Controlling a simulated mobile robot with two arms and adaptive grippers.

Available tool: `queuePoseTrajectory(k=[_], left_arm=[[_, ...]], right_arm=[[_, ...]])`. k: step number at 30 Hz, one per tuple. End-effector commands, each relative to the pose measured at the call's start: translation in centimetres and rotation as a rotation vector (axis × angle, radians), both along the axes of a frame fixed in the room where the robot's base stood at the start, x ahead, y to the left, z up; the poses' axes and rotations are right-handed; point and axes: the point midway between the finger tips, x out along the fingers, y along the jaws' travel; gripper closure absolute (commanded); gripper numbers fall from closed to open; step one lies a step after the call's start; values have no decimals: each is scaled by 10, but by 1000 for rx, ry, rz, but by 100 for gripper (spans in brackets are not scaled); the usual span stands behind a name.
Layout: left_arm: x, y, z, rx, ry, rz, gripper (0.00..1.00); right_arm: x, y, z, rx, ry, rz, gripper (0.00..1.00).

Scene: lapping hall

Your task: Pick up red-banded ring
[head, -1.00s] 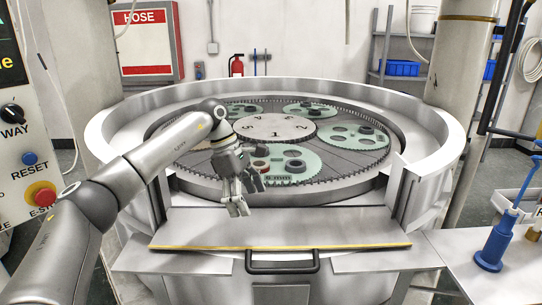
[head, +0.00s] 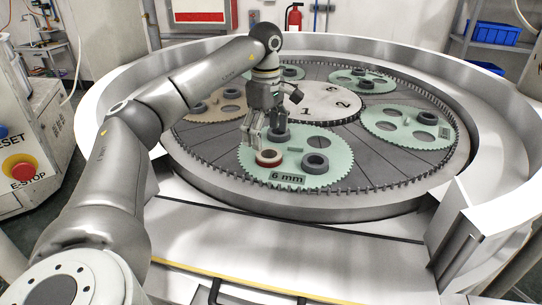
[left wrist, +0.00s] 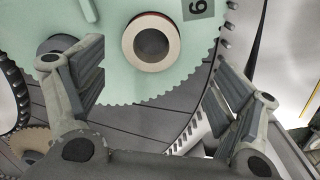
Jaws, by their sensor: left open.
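The red-banded ring (head: 268,160) lies on the pale green toothed carrier (head: 335,150) marked "6 mm". It is a light ring with a red edge band. In the left wrist view, the red-banded ring (left wrist: 151,66) lies flat at the top centre, seen from above with its hole clear. My left gripper (head: 255,132) is just above and behind it, pointing down. In the left wrist view, my left gripper (left wrist: 157,85) is open with its fingers wide apart and nothing between them. The ring sits beyond the fingers. My right gripper is not in view.
Dark grey rings (head: 315,158) lie on the same carrier, one to the right and one behind. Other carriers, one brown (head: 205,106), surround the numbered centre plate (head: 328,100). A raised metal wall (head: 480,120) rings the table. The front ledge (head: 260,235) is clear.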

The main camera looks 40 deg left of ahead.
Motion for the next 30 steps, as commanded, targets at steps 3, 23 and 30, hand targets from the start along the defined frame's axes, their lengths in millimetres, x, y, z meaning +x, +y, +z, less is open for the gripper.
queuePoseTrajectory(k=[3, 23, 30], left_arm=[[0, 0, -9, 0, 1, 1, 13], [8, 0, -63, -2, -2, 0, 13], [8, 0, -63, -2, -2, 0, 39]], right_arm=[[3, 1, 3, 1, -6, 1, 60], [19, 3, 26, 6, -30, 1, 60], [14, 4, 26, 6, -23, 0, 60]])
